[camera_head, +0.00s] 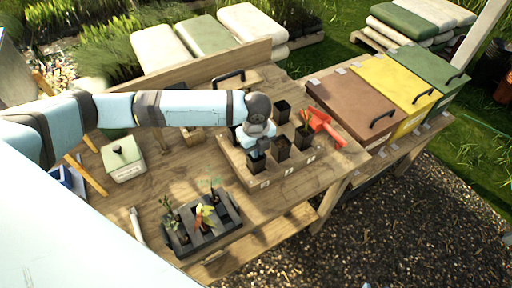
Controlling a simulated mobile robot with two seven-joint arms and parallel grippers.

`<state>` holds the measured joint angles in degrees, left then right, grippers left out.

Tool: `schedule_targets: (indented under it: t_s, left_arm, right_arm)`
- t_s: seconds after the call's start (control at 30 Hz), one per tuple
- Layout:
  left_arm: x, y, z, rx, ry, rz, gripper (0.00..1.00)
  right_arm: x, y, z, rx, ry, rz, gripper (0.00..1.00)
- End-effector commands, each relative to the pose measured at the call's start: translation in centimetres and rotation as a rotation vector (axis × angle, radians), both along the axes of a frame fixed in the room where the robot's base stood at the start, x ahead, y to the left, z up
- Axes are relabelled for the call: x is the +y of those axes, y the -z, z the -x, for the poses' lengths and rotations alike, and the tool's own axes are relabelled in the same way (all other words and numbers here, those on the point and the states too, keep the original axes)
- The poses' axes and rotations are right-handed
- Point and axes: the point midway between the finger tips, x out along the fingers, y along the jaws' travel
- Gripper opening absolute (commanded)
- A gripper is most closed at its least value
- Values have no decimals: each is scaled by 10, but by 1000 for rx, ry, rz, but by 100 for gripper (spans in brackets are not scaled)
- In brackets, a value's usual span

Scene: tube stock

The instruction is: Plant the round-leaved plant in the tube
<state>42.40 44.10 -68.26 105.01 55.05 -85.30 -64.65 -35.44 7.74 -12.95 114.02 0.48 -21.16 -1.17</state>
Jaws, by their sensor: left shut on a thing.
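My left gripper (258,146) comes in from the left and points down at the wooden pot rack (238,162), just above a dark square tube (257,162) in its front left part. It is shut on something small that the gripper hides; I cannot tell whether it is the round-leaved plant. Other dark tubes stand in the rack, one at the front middle (281,150) and one at the back (283,111). A tube at the right (302,140) holds a plant with reddish leaves. A black seedling tray (184,249) in front holds several small plants. My right gripper is not in view.
A red trowel (325,127) lies right of the rack. A pale green lidded box (123,160) stands at the left of the bench. Brown (350,105), yellow and green bins stand at the right. Bare bench lies between seedling tray and rack.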

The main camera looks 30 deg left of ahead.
Motion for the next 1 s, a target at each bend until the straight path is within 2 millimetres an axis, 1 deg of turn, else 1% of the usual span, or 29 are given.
schedule_targets:
  t_s: [0.57, 1.0]
  left_arm:
    - [0, 3, 0, -1, 1, -1, 0]
    - [0, 4, 0, 0, 0, 0, 0]
  right_arm:
    - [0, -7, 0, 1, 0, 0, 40]
    - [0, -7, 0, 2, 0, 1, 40]
